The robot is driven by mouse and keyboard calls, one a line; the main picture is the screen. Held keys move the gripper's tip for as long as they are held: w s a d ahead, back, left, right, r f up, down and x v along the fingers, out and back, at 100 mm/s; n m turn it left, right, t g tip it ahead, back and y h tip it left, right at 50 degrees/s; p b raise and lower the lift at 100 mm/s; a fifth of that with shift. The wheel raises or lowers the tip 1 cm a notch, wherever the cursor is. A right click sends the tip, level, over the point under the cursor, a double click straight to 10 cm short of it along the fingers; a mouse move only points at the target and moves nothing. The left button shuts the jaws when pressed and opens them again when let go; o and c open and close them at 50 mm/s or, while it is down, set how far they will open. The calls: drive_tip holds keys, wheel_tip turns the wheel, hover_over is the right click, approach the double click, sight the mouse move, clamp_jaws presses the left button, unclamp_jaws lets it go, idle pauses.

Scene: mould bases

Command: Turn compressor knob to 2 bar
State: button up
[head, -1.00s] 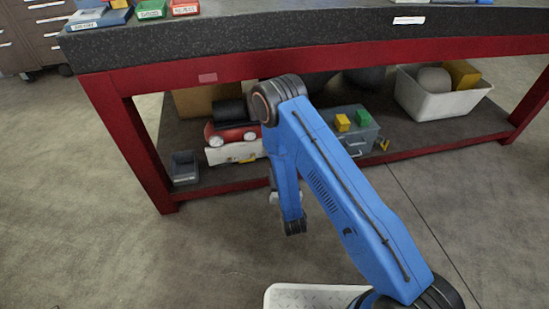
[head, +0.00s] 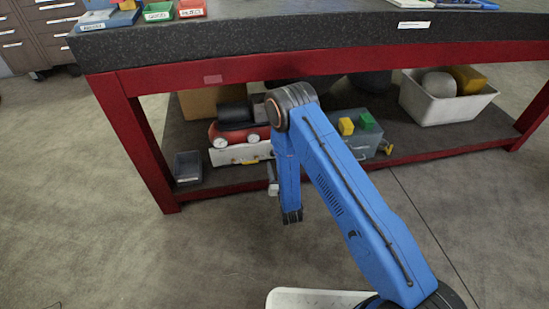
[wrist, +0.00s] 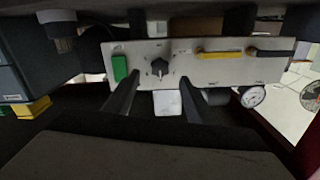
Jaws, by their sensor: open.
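The compressor (head: 232,133) stands on the lower shelf, with a red body, a black cylinder, round gauges and a pale front panel (head: 243,153). In the wrist view the panel (wrist: 205,72) spans the upper middle. Its dark knob (wrist: 159,67) has a pointed shape, and a green switch (wrist: 119,67) sits left of it. My gripper (wrist: 158,77) is open, with one finger on each side of the knob in the picture. I cannot tell how far the fingertips are from it. The scale marks are too small to read. My arm hides the gripper in the head view.
The red bench frame (head: 125,130) and its dark top (head: 250,40) enclose the shelf. A grey toolbox (head: 370,143) stands right of the compressor, a small dark bin (head: 188,167) left. A white crate (head: 445,105) is further right. The floor in front is clear.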

drive_tip(key=x, duration=0.7)
drive_tip(key=shift+w, duration=0.1)
drive_tip(key=c, duration=1)
